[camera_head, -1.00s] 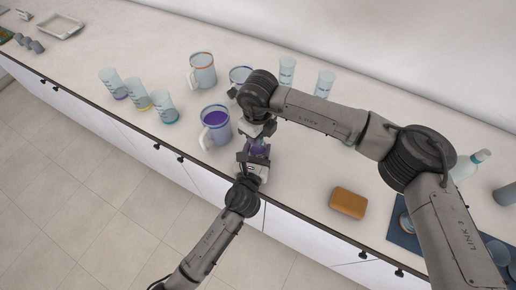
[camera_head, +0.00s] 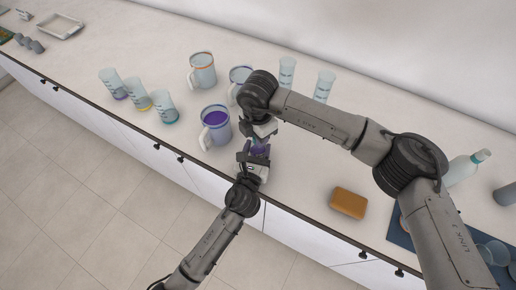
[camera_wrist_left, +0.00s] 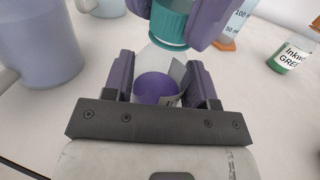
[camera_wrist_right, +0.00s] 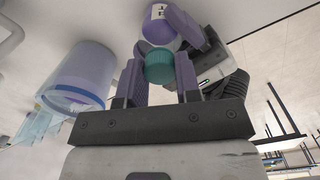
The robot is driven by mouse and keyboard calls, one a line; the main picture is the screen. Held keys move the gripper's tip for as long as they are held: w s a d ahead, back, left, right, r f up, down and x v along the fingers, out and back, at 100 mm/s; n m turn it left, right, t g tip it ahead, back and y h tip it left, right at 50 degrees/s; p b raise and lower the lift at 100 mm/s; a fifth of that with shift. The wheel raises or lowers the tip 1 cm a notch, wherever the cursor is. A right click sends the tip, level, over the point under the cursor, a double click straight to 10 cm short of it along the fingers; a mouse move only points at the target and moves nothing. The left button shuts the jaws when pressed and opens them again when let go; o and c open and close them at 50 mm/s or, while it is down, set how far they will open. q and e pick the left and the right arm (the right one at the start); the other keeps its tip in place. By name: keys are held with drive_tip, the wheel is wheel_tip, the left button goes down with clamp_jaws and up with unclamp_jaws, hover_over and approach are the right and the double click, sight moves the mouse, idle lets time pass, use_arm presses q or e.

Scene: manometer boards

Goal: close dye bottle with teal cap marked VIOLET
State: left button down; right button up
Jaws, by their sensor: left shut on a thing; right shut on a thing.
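The dye bottle (camera_head: 259,150) with violet contents is between the jaws of my left gripper (camera_head: 254,160). In the left wrist view, the bottle (camera_wrist_left: 157,88) shows a clear shoulder and purple dye. My right gripper (camera_head: 263,136) is shut on the teal cap (camera_wrist_left: 171,22), which is over the bottle's mouth. In the right wrist view, the cap (camera_wrist_right: 159,68) is between the fingers, in line with the bottle (camera_wrist_right: 158,28) and its white label. I cannot tell whether cap and neck touch. The label's full wording is not readable.
A mug with purple liquid (camera_head: 215,118) stands close to the left of the grippers. Glasses (camera_head: 165,105) and other mugs (camera_head: 202,69) stand farther left and behind. A brown sponge-like block (camera_head: 348,202) lies to the right.

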drive_tip(key=o, duration=1.1)
drive_tip(key=shift+r, duration=0.1)
wheel_tip(320, 180, up, 12)
use_arm(q)
drive_tip(key=shift+c, duration=1.7)
unclamp_jaws()
drive_tip(key=shift+s, duration=0.1)
drive_tip(key=p+v, duration=0.1)
drive_tip(key=v, duration=1.2)
drive_tip(key=shift+s, duration=0.35)
use_arm(e)
drive_tip(key=shift+r, duration=0.65)
drive_tip(key=shift+s+r, duration=0.1)
